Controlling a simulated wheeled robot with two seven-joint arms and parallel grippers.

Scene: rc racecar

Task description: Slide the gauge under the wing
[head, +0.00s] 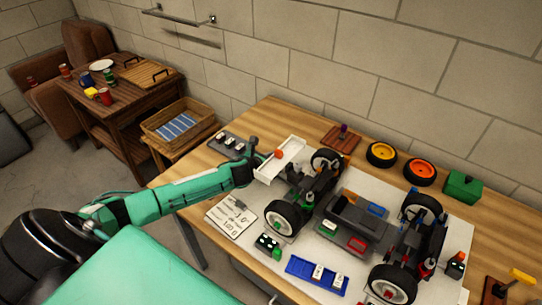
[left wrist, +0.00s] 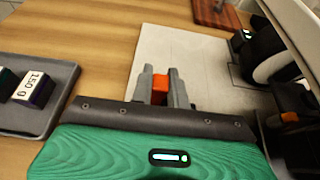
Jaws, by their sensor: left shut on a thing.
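My left gripper (head: 272,155) is shut on the gauge, of which a small orange block (head: 278,153) shows. In the left wrist view the orange gauge (left wrist: 160,84) stands between the two grey fingers (left wrist: 162,86); its lower part is hidden. The white wing (head: 292,146) lies at the left end of the racecar (head: 317,186), right beside the gripper in the head view. The wing's pale edge (left wrist: 292,38) seems to show at the upper right of the left wrist view. I cannot tell whether the gauge is under it. My right gripper is not in view.
A grey tray with weights (head: 232,146) stands left of the wing; it also shows in the left wrist view (left wrist: 40,115). A written card (head: 236,215) lies in front. Black wheels (head: 288,218) and a blue tray (head: 312,275) crowd the white mat (head: 345,258).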

